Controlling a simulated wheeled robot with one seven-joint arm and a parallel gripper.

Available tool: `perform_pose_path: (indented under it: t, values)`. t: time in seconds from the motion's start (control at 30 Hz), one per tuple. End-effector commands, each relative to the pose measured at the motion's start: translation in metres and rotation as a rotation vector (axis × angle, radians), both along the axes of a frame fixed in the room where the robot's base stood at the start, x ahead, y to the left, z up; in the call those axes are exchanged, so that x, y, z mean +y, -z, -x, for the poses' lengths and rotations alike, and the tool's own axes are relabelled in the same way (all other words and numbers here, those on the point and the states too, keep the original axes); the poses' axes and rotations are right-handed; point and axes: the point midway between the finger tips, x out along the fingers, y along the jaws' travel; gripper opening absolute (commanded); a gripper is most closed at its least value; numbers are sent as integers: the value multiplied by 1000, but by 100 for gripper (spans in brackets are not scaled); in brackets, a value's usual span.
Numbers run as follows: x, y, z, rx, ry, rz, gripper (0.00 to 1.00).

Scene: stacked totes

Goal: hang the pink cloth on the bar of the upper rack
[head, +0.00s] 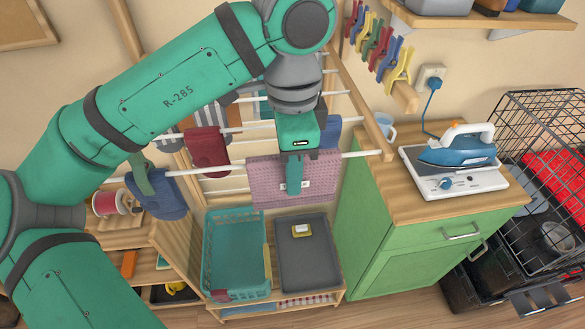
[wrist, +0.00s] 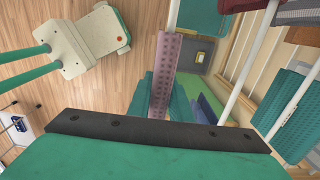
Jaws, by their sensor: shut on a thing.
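A dark red cloth (head: 207,150) and a blue cloth (head: 158,195) hang to the left. Below stand a teal basket (head: 236,282) and a grey tray (head: 308,268). A green cabinet (head: 400,245) with an iron (head: 457,150) is close on the right. Clothespins (head: 381,48) hang above.

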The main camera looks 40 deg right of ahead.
Motion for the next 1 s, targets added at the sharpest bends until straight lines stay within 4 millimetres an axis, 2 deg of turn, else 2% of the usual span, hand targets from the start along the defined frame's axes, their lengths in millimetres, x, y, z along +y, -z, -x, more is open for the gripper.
perform_pose_path:
  t: [0.07,0.1,0.17,0.2,0.57,0.67,1.0]
  values:
    - [0,0,0,0,0,0,0]
    - [0,0,0,0,0,0,23]
    - [0,0,0,0,0,0,37]
    - [0,0,0,0,0,0,40]
    - [0,-5,0,0,0,0,40]
    - [-1,-16,0,-1,-1,0,40]
    - [-1,-78,-1,-4,-3,-1,40]
